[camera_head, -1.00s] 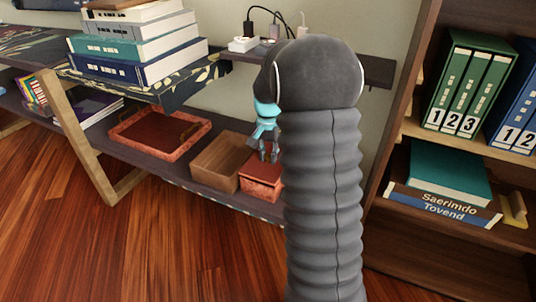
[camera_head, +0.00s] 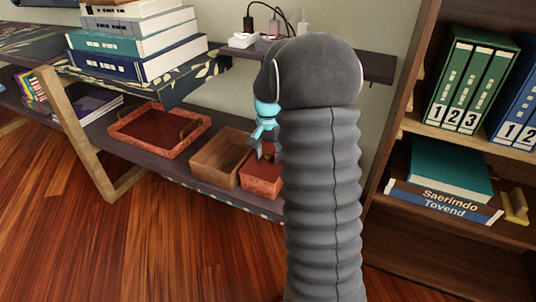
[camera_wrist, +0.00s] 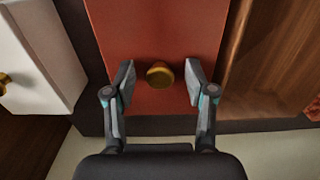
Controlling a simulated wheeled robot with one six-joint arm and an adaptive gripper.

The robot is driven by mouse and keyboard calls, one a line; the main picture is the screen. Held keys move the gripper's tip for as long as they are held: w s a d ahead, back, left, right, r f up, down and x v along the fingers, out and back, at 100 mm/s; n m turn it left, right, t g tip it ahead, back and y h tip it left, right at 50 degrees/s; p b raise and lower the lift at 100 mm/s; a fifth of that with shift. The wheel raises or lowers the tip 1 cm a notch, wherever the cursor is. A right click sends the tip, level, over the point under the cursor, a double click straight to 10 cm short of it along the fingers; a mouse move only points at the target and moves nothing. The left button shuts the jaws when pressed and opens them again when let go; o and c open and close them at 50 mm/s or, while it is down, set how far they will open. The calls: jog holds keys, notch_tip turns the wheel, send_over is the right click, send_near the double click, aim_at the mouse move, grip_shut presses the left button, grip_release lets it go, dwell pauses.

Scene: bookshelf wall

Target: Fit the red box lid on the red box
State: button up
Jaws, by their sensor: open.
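The red box (camera_head: 262,186) stands on the low shelf, partly hidden behind my arm in the head view. A flat red top, which looks like the red box lid (camera_wrist: 160,30), fills the middle of the wrist view. It has a round gold knob (camera_wrist: 160,75). My gripper (camera_wrist: 160,82) is open, with one finger on each side of the knob and a gap on both sides. In the head view my gripper (camera_head: 264,152) is just above the red box, partly hidden by my arm. I cannot tell whether the lid is fully seated on the box.
An open wooden box (camera_head: 218,168) stands close beside the red box. A red tray (camera_head: 128,139) lies farther left on the shelf. In the wrist view a white box (camera_wrist: 40,55) is on the other side. A shelf (camera_head: 370,68) with chargers hangs above.

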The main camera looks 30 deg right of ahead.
aim_at(268, 155)
notch_tip(268, 155, up, 12)
dwell(0.5)
dwell(0.5)
